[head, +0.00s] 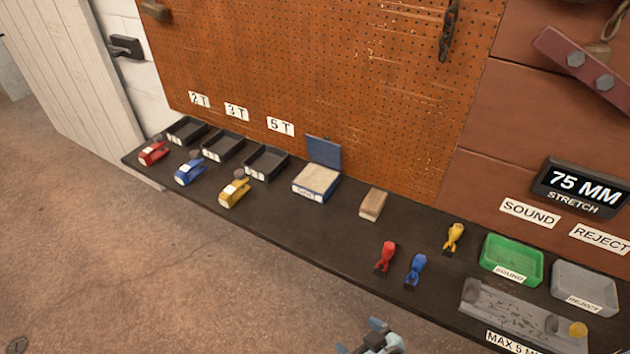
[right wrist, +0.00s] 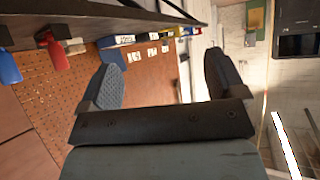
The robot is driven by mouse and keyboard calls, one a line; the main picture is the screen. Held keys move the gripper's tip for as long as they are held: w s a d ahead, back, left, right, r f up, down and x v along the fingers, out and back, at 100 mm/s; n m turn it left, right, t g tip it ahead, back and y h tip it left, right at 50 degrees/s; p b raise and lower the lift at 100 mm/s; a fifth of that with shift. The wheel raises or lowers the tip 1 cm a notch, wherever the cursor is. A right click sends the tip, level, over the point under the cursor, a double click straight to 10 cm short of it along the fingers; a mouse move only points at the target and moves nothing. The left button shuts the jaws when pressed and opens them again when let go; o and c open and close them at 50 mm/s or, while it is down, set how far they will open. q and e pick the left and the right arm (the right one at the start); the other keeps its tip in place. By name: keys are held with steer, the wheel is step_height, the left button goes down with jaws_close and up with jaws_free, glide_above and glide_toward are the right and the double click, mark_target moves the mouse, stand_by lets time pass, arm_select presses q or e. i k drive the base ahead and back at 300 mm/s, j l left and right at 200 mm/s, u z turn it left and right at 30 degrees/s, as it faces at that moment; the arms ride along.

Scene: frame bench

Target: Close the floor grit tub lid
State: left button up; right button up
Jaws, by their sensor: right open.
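The grit tub (head: 316,184) is a small blue box with a white front label, full of pale sandy grit. It stands on the dark bench below the pegboard. Its blue lid (head: 324,152) stands raised at the tub's back edge, so the tub is open. A blue box with a white label, probably the tub (right wrist: 118,41), shows in the right wrist view beyond the fingers. My right gripper (head: 362,336) is at the bottom of the head view, in front of the bench and well apart from the tub. Its fingers (right wrist: 165,78) are spread and empty. My left gripper is out of view.
Black trays (head: 265,163) and red, blue and yellow (head: 234,192) items lie left of the tub. A wooden block (head: 373,204) is to its right, then small coloured clamps (head: 386,257), a green tray (head: 511,260) and a grey tray (head: 585,288). Floor is clear.

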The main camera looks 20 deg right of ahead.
mark_target(324, 152)
steer(key=z, duration=0.4)
steer(key=i+j+z, duration=0.7)
steer(key=j, duration=0.15)
